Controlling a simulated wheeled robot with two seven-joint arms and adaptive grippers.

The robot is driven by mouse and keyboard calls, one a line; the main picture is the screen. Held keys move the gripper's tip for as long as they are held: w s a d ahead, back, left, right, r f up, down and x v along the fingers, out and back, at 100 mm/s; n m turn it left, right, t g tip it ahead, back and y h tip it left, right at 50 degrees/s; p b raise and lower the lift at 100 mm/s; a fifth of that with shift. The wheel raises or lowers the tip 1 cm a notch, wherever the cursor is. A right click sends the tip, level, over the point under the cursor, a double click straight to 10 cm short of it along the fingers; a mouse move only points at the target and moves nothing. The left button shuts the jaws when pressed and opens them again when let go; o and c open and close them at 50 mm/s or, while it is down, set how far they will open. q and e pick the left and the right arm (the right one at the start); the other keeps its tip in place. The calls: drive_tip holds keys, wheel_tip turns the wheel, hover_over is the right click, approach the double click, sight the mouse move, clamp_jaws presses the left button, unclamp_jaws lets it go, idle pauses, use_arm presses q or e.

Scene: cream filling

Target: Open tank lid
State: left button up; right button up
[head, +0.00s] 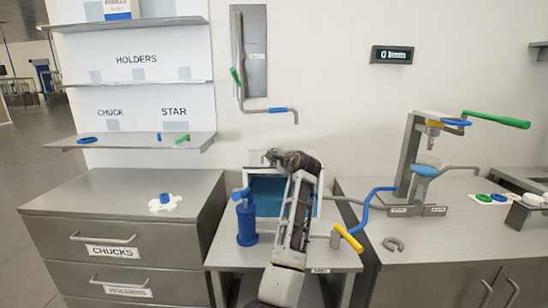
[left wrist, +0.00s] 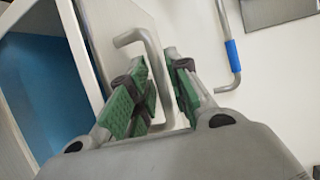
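The tank (head: 320,206) is a pale box with a blue inside, on the low middle stand. Its front is uncovered and the blue inside shows in both views. In the left wrist view the pale lid (left wrist: 103,30) stands swung away from the blue opening. Its bent grey handle (left wrist: 131,37) runs between the green finger pads of my left gripper (left wrist: 160,75), which are close together around it. In the head view my left gripper (head: 285,158) is at the tank's top, and my arm hides part of the tank. My right gripper is not in view.
A blue pump-like bottle (head: 246,222) stands left of the tank. A yellow-handled lever (head: 348,238) and a blue-handled rod (head: 374,202) are on the right. A press with a green lever (head: 497,119) stands on the right counter. A wall crank (head: 268,109) hangs above the tank.

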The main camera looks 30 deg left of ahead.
use_arm(q)
drive_tip(key=shift+w+a, duration=0.1)
idle(0.4)
clamp_jaws()
